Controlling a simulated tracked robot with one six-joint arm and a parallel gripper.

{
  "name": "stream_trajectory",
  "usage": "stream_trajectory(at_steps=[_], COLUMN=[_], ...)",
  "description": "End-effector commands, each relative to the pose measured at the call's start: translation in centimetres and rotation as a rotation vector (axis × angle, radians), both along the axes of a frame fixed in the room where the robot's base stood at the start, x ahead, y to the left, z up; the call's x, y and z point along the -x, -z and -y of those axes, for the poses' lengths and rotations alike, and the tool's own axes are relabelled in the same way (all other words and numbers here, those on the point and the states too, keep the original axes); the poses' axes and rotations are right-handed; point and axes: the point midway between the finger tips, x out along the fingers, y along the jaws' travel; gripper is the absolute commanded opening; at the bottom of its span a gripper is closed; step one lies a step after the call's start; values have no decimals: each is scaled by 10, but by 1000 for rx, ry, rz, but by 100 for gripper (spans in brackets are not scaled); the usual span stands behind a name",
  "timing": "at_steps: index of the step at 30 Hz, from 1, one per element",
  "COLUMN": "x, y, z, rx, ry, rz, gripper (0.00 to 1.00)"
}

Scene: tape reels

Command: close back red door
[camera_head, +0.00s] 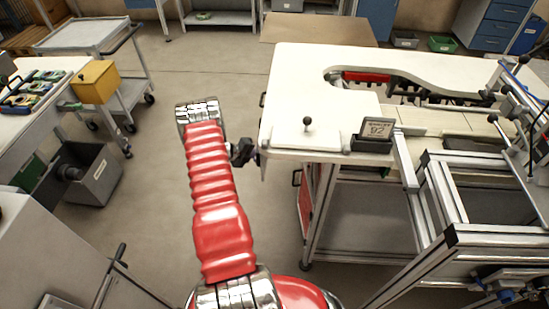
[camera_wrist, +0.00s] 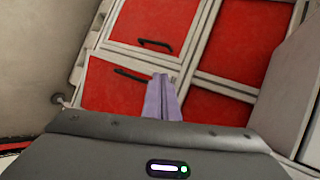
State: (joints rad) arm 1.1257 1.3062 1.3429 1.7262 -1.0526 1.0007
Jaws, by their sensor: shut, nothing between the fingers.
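My gripper (camera_head: 248,156) is low beside the left edge of the white workbench in the head view. In the wrist view its purple-grey fingers (camera_wrist: 162,97) are together and empty, in front of the red fronts. The lower left red door (camera_wrist: 110,88) has a black handle (camera_wrist: 133,75) just left of the fingertips. The upper left red door (camera_wrist: 157,20) has its own black handle (camera_wrist: 155,45). In the head view a red door (camera_head: 305,195) shows edge-on under the bench. I cannot tell which door is the back one, how far any stands open, or whether the fingers touch one.
The white workbench (camera_head: 290,85) overhangs the red fronts; a black-knobbed plate (camera_head: 307,142) and a number sign (camera_head: 377,129) stand on it. A trolley (camera_head: 90,38) and a grey bin (camera_head: 92,178) stand left. The floor (camera_head: 170,85) between is clear.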

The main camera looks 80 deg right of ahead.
Motion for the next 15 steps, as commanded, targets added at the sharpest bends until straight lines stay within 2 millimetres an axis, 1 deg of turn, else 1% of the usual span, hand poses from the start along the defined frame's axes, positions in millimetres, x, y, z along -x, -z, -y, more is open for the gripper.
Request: stream_trajectory(at_steps=[3, 15], x=[-7, -9], y=[-4, -3], z=[-2, -4], rx=[0, -3], ry=[0, -1], rz=[0, -1], gripper=[0, 0])
